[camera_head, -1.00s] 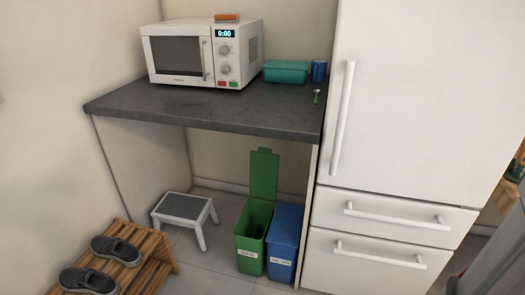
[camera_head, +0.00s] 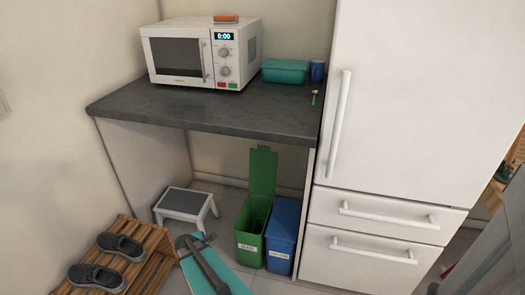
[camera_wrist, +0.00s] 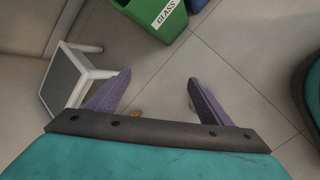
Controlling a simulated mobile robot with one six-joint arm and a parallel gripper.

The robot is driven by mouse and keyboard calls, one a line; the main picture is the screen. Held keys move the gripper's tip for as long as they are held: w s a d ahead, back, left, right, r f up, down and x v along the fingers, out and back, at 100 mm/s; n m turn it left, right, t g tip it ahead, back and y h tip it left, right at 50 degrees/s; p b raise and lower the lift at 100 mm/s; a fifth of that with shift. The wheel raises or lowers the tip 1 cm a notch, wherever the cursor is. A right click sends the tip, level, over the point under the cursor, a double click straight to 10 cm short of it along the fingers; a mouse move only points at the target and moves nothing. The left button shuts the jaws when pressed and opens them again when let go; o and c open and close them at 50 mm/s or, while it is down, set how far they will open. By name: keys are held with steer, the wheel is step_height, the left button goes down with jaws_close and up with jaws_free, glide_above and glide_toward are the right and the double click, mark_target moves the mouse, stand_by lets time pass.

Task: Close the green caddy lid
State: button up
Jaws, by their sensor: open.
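The green caddy (camera_head: 250,233) stands on the floor under the counter, with a white label on its front. Its green lid (camera_head: 263,171) is raised upright at the back, so the caddy is open. In the wrist view the lower front of the caddy (camera_wrist: 152,14) shows at the top edge, with its GLASS label; its lid is out of that view. My gripper (camera_wrist: 155,90) is open and empty above the floor tiles, in front of the caddy and apart from it. In the head view my teal arm rises at the bottom, left of the caddy.
A blue caddy (camera_head: 281,239) with its lid down stands against the green one's right side. A step stool (camera_head: 186,205) is to the left. A wooden rack (camera_head: 128,262) with shoes is front left. The counter (camera_head: 210,110) hangs above; a white fridge (camera_head: 400,110) is right.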

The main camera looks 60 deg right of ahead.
steer(key=w+d+r+n+t+h+p, duration=0.25)
steer(key=d+r+n+h, duration=0.2)
steer(key=d+r, duration=1.15)
steer(key=n+h+p, duration=0.3)
steer(key=n, duration=0.4)
glide_toward(264, 147)
steer(key=v, duration=0.5)
steer(key=shift+s+a+r, duration=0.1)
steer(key=shift+s+r, duration=0.05)
steer(key=shift+r, duration=0.1)
steer(key=shift+f, duration=0.1)
steer(key=shift+y, duration=0.25)
steer(key=shift+x, duration=6.85)
